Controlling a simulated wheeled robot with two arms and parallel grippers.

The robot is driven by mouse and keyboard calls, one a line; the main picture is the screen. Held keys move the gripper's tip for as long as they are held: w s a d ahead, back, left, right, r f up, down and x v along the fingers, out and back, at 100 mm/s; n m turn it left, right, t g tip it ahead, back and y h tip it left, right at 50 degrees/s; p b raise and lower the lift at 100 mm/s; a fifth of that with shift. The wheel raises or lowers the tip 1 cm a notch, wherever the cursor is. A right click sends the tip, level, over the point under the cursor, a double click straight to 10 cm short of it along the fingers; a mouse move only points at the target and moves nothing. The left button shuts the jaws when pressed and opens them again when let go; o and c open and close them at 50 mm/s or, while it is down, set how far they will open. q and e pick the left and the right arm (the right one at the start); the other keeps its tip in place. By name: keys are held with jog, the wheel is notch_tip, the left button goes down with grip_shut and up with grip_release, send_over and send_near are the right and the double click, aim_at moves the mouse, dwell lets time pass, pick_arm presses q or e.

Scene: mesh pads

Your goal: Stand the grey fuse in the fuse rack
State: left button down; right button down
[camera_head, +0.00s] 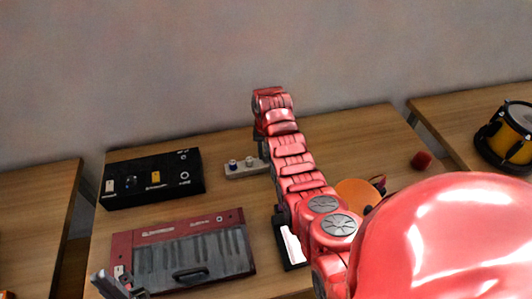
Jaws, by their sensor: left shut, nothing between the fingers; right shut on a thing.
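The fuse rack seems to be the small pale block (241,171) at the back middle of the table, with small blue and white pieces standing in it. Its right end is behind my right arm. My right gripper (263,149) points down from the dark wrist beside the rack's right end. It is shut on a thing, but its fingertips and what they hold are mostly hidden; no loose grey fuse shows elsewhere. My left gripper (118,286) is shut and empty at the bottom left, by the front left corner of the red keyboard.
A black box (125,191) with knobs stands at the back left. A red keyboard (237,229) lies in front of it. A yellow drum (506,140) is on the right table.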

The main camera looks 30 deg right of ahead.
aim_at(266, 154)
jog(key=shift+f+b, duration=0.3)
jog(key=shift+f, duration=0.3)
jog(key=c, duration=0.5)
grip_release()
jog(key=shift+r, duration=0.1)
jog(key=shift+r, duration=0.1)
jog(key=shift+w+r, duration=0.1)
jog(key=shift+r, duration=0.15)
notch_tip(266, 154, up, 2)
jog(key=shift+r+b, duration=0.15)
jog(key=shift+b, duration=0.4)
notch_tip(266, 154, up, 14)
jog(key=p, duration=1.3)
jog(key=shift+r, duration=0.2)
